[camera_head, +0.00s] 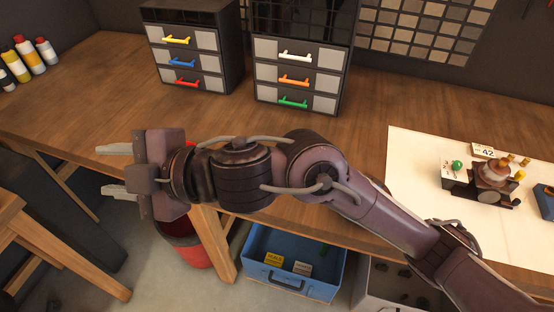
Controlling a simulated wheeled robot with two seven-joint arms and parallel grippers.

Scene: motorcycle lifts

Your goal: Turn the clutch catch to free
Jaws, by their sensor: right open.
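A small brown and dark grey mechanism (492,174) stands on a cream mat (412,160) at the right of the bench. It has a round drum, several brass-coloured knobs and a green ball knob (457,165) at its left. I cannot tell which part is the clutch catch or how it is set. My right gripper (112,170) is at the left, in front of the bench's front edge, far from the mechanism. Its two fingers are apart, pointing left, with nothing between them. My left gripper is not in view.
Two drawer cabinets (222,62) (323,84) with coloured handles stand at the back. Bottles (28,55) stand at far left. Below are a red bin (190,250), a blue crate (262,288) and a wooden stool (60,245). The bench between cabinets and my arm is clear.

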